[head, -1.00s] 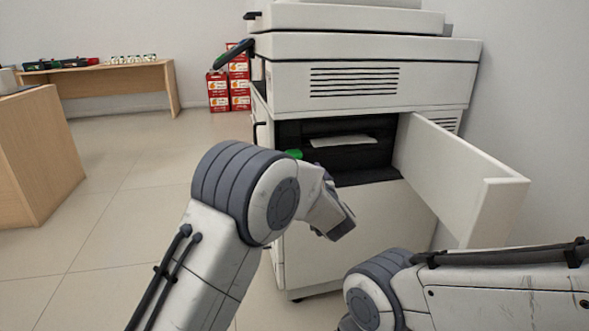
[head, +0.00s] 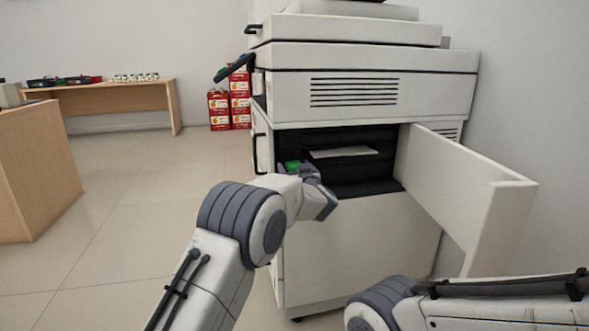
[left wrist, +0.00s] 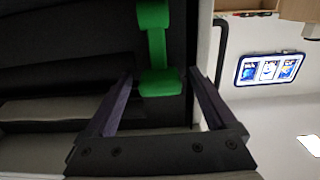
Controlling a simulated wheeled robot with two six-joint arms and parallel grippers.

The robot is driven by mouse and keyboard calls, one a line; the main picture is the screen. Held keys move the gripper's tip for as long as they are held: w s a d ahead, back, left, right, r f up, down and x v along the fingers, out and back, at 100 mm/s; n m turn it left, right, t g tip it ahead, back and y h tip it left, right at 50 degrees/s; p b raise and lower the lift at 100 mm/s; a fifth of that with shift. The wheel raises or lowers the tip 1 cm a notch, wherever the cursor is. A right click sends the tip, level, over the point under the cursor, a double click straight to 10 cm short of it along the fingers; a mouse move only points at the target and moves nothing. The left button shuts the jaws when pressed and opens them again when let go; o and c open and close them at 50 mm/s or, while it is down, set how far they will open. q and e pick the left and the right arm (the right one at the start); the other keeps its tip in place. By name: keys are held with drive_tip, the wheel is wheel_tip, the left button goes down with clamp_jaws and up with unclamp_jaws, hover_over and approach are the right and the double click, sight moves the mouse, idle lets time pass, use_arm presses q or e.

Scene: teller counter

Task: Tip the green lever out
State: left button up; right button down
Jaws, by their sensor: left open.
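The green lever (head: 293,165) shows as a small patch at the left side of the printer's open dark bay, just above my left gripper. In the left wrist view the green lever (left wrist: 153,45) hangs with a wide lower end between the two fingers. My left gripper (left wrist: 160,75) is open, with one finger on each side of that lower end; I cannot tell whether either touches it. In the head view the left gripper (head: 312,178) is at the bay's front left, its fingertips hidden. The right arm shows, but its gripper does not.
The printer's white door (head: 465,195) stands open to the right of the bay. A white sheet (head: 343,152) lies inside the bay. Red boxes (head: 219,108) are stacked behind the printer at left. A wooden desk (head: 38,165) stands far left, with open floor between.

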use_arm(q)
clamp_jaws()
drive_tip(key=shift+s+d+f+b, duration=0.15)
drive_tip(key=shift+f+b, duration=0.1)
drive_tip(key=shift+b, duration=0.35)
drive_tip(key=t+b, duration=0.1)
drive_tip(key=b, duration=0.1)
drive_tip(key=s+f+t+y+b, duration=0.1)
drive_tip(key=t+b, duration=0.1)
drive_tip(key=b, duration=0.1)
drive_tip(key=s+f+t+b, duration=0.1)
drive_tip(key=b, duration=0.1)
drive_tip(key=shift+s+d+f+t+y, duration=0.1)
drive_tip(key=shift+s+d+t+y, duration=0.05)
drive_tip(key=shift+d+t+y, duration=0.15)
drive_tip(key=shift+s+d+f+t+y+b, duration=0.2)
drive_tip(key=shift+s+t+y+b, duration=0.15)
drive_tip(key=shift+t+b, duration=0.85)
